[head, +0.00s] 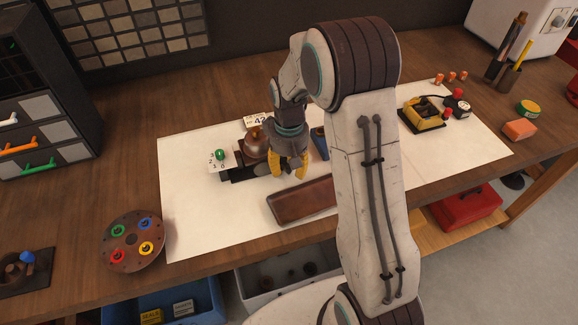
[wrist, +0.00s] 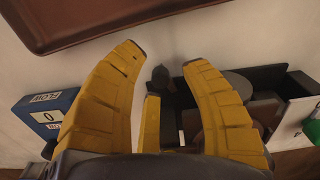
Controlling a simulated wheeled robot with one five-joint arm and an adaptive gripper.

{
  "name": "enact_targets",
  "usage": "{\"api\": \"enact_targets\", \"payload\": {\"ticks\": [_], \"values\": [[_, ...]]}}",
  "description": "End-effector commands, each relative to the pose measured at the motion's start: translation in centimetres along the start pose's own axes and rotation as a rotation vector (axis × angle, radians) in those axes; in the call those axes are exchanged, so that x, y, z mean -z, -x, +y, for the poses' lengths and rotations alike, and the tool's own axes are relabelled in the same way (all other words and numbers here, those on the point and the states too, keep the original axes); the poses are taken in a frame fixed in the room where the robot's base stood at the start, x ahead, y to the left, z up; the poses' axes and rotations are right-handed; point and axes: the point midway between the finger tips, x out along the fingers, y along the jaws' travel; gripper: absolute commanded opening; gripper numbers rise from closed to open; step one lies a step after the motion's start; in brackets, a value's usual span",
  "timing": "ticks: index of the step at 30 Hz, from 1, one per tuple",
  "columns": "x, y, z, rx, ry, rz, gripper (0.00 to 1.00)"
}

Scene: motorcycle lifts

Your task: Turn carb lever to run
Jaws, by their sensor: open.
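A small assembly with a brown dome (head: 256,147) on a black base (head: 240,173) stands on the white sheet in the head view. A green knob (head: 220,155) sits at its left on a numbered card. I cannot tell which part is the carb lever. My gripper (head: 288,171) is just right of the assembly, its yellow fingers pointing down. In the wrist view my gripper (wrist: 160,55) is open, with a small dark part (wrist: 161,78) showing between the fingers. The black base (wrist: 268,80) is partly hidden behind the right finger. I see no contact.
A blue block (head: 319,143) with a label stands close right of my gripper; it also shows in the wrist view (wrist: 48,112). A brown tray (head: 303,201) lies in front. A round plate (head: 133,240) with coloured rings is at left. A yellow device (head: 422,114) stands farther right.

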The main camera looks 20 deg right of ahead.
Motion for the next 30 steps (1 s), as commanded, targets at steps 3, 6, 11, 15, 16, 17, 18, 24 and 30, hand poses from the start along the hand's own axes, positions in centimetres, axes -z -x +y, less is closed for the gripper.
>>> {"api": "enact_targets", "payload": {"ticks": [3,6,11,15,16,17,18,24,30], "values": [[-0.04,-0.4,0.0,0.0,0.0,-0.001,0.41],[-0.02,-0.51,0.0,0.0,0.0,0.0,0.41],[-0.02,-0.5,0.0,0.0,0.0,0.0,0.41],[-0.03,-0.49,0.0,0.0,0.0,0.0,0.35],[-0.03,-0.49,0.0,0.0,0.0,0.0,0.33],[-0.03,-0.49,0.0,0.0,0.0,0.0,0.3],[-0.03,-0.48,0.0,0.0,0.0,0.0,0.26],[-0.03,-0.47,0.0,0.0,0.0,0.0,0.09],[-0.06,-0.49,-0.01,0.0,0.0,-0.002,0.0]]}}
